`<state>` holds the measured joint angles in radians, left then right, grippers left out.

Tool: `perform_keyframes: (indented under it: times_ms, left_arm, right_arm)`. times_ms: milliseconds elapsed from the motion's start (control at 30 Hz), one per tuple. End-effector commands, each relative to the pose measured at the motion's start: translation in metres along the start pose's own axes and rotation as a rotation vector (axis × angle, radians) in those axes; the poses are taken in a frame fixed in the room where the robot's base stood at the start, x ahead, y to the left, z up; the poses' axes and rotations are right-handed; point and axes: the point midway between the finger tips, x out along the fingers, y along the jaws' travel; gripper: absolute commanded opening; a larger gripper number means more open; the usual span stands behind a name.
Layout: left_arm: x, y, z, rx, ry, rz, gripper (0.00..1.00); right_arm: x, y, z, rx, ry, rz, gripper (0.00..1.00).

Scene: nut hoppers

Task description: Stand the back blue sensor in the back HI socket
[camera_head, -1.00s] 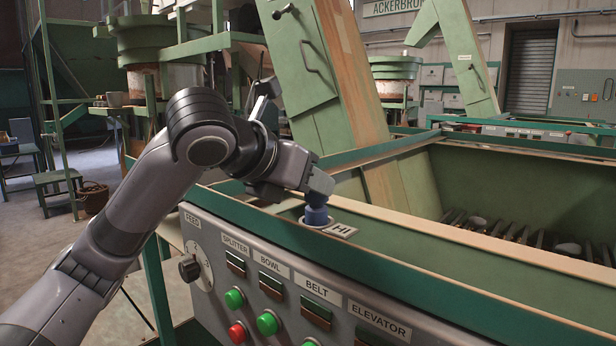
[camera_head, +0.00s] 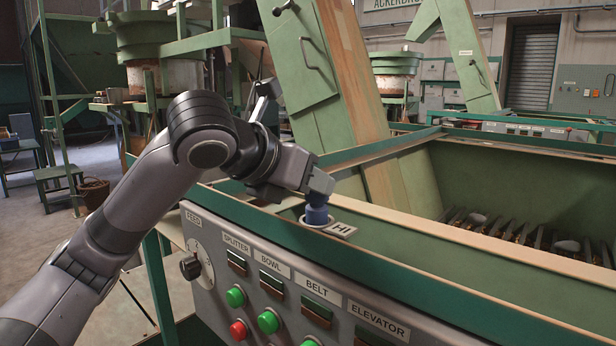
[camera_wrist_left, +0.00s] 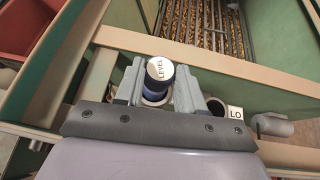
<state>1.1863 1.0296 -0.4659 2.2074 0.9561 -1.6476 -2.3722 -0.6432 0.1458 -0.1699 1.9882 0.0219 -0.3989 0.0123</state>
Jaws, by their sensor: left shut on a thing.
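The blue sensor (camera_head: 316,214) is upright at the white-ringed HI socket (camera_head: 303,219), beside the HI label (camera_head: 343,230) on the hopper's rim. My left gripper (camera_head: 318,190) is shut on the sensor from above. In the left wrist view my left gripper (camera_wrist_left: 160,88) has one finger on each side of the sensor (camera_wrist_left: 160,70), whose pale cap reads LEVEL. The sensor's lower end is within the ring's outline; how deep it sits is hidden. The LO label (camera_wrist_left: 236,112) is to its right, with a dark round socket (camera_wrist_left: 216,105) partly behind a finger. My right gripper is not in view.
A control panel (camera_head: 270,285) with a dial and several buttons is below the green rim. The open green hopper (camera_head: 480,180) is to the right, with slats and nuts at its bottom. A grey cylinder (camera_wrist_left: 272,125) is right of the LO label. A green elevator chute (camera_head: 310,70) rises behind.

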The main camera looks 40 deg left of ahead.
Motion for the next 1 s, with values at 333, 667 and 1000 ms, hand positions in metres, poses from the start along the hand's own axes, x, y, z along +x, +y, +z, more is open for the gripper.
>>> perform_keyframes:
  times_ms: [333, 667, 1000]
  left_arm:
    - [0.001, 0.0, -0.001, 0.0, -0.001, 0.0, 0.05]
    - [0.004, 0.0, -0.007, 0.001, -0.001, 0.001, 0.05]
    - [0.005, 0.0, -0.01, 0.001, -0.002, 0.0, 0.49]
  right_arm:
    - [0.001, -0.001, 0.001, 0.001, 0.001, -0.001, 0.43]
    - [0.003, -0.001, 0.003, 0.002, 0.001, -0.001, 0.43]
    - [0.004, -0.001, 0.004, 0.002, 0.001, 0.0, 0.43]
